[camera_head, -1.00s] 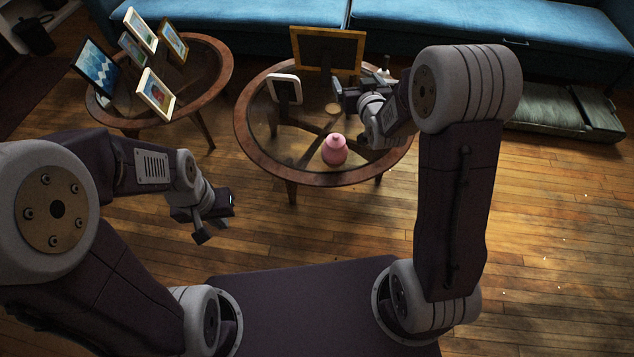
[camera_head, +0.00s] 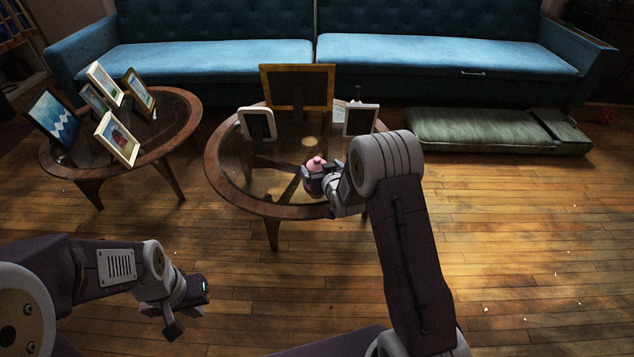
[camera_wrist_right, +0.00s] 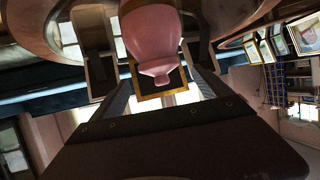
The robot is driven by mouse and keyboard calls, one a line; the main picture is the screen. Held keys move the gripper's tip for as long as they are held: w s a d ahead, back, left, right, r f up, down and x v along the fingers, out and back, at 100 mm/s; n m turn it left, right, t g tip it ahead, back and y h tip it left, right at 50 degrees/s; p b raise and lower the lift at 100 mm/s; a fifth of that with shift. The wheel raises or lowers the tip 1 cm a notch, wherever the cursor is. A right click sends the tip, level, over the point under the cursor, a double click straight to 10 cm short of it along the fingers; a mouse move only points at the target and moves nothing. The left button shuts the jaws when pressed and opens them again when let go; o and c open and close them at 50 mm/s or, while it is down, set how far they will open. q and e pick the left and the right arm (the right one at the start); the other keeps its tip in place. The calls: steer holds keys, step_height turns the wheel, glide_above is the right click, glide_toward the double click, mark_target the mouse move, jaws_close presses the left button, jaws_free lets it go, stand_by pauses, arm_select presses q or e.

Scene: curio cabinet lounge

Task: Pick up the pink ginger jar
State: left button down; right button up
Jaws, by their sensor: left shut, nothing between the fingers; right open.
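The pink ginger jar (camera_head: 317,162) stands on the round glass-topped table with a wooden rim (camera_head: 232,197), near its front edge. My right gripper (camera_head: 316,180) is at the jar, hiding much of its body in the head view. In the right wrist view the jar (camera_wrist_right: 150,32) appears upside down, between the two spread fingers of my right gripper (camera_wrist_right: 147,55). That gripper is open; whether a finger touches the jar I cannot tell. My left gripper (camera_head: 188,312) is shut and empty, low over the floor at the left.
Behind the jar stand a gold-framed picture (camera_head: 297,72) and two white-framed ones, left (camera_head: 257,123) and right (camera_head: 360,119). A second table (camera_head: 180,135) at the left holds several frames. A blue sofa (camera_head: 420,55) and green cushion (camera_head: 470,131) lie beyond.

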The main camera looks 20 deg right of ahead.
mark_target(318, 163)
steer(key=b+x, duration=0.2)
steer(key=x, duration=0.2)
steer(key=shift+w+f, duration=0.15)
steer(key=shift+w, duration=0.1)
steer(key=shift+w+b, duration=0.2)
steer(key=shift+b, duration=0.1)
jaws_close()
